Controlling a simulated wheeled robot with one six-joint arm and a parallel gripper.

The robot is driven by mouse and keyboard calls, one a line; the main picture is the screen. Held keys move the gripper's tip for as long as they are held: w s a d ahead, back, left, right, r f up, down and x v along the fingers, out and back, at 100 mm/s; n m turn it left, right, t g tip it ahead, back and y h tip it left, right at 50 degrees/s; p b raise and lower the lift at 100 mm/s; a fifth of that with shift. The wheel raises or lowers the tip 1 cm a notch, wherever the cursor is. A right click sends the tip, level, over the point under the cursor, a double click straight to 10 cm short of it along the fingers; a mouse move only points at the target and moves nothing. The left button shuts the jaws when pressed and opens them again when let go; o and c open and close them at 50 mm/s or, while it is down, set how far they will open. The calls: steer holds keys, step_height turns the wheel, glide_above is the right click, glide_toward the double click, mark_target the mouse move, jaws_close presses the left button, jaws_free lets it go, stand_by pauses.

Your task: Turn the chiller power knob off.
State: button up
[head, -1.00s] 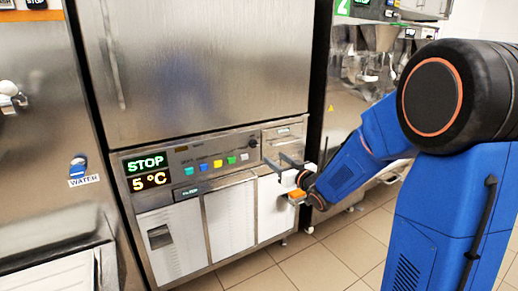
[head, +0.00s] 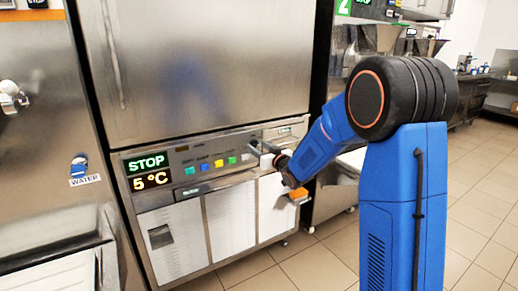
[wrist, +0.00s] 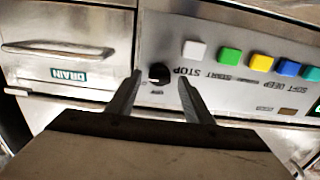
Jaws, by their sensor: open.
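The chiller power knob (wrist: 159,73) is a small black round knob on the grey control panel. In the wrist view it lies between the two open fingers of my gripper (wrist: 160,88), with space visible on both sides. I cannot tell whether the fingertips reach around it in depth. In the head view my gripper (head: 264,150) is at the right end of the chiller panel (head: 178,160), and it hides the knob there. The panel's display (head: 147,171) reads STOP and 5 °C.
Several coloured buttons (wrist: 229,58) sit beside the knob on the panel. A drawer marked DRAIN (wrist: 68,75) with a bar handle is on its other side. White doors (head: 230,220) are below the panel. Tiled floor (head: 320,250) is open in front.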

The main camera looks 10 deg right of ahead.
steer(key=c, duration=1)
steer(key=shift+c, duration=0.2)
steer(key=shift+n, duration=0.4)
steer(key=n, duration=0.3)
steer(key=shift+n, duration=0.4)
steer(key=n, duration=0.4)
steer(key=shift+n, duration=0.3)
steer(key=n, duration=0.8)
steer(key=shift+n, duration=0.3)
